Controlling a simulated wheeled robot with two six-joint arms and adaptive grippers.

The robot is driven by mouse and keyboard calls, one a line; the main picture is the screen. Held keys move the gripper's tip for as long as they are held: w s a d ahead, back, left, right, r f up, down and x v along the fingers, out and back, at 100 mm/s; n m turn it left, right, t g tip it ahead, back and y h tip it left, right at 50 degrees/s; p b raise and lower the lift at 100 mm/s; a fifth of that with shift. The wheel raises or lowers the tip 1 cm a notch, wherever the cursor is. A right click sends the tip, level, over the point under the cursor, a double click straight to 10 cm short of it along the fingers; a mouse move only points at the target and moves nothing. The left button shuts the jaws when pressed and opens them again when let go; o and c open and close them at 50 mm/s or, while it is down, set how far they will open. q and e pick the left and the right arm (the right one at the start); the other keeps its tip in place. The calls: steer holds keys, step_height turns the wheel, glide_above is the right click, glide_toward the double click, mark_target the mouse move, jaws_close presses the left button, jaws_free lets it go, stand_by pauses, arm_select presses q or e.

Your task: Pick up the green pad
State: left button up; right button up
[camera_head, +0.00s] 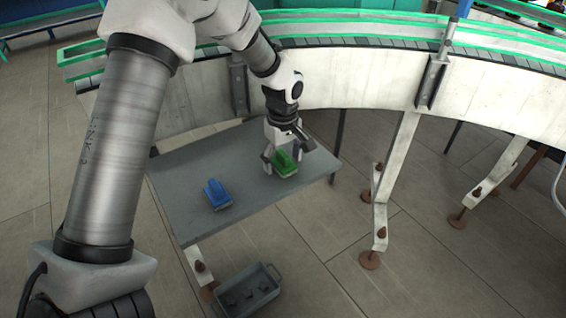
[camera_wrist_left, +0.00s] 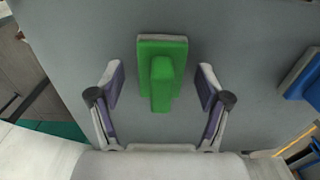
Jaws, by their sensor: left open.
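The green pad (camera_head: 285,163) lies on the grey table, near its right side in the head view. In the left wrist view the green pad (camera_wrist_left: 161,75) shows from above, a flat block with a raised handle. My left gripper (camera_head: 283,160) is just above the pad. Its open fingers (camera_wrist_left: 160,88) stand on both sides of the pad, with a gap on each side and nothing held. I cannot tell the exact height of the fingertips above the table. My right gripper does not show.
A blue pad (camera_head: 217,194) lies to the left on the grey table (camera_head: 182,188); its edge also shows in the left wrist view (camera_wrist_left: 302,78). A grey bin (camera_head: 262,292) stands on the floor below the table's front. A curved conveyor (camera_head: 355,75) runs behind the table.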

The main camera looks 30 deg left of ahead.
mark_target(283, 153)
arm_select(q)
steer(key=shift+s+d+r, duration=0.1)
steer(key=shift+s, duration=0.05)
steer(key=c, duration=1.2)
steer(key=shift+c, duration=0.2)
steer(key=shift+r, duration=0.6)
step_height(283, 153, up, 2)
steer(key=shift+r, duration=0.15)
steer(key=s+d+r, duration=0.1)
steer(key=s+d, duration=1)
steer(key=shift+d+r+b, duration=0.15)
steer(key=shift+r+b, duration=0.1)
steer(key=shift+b, duration=0.1)
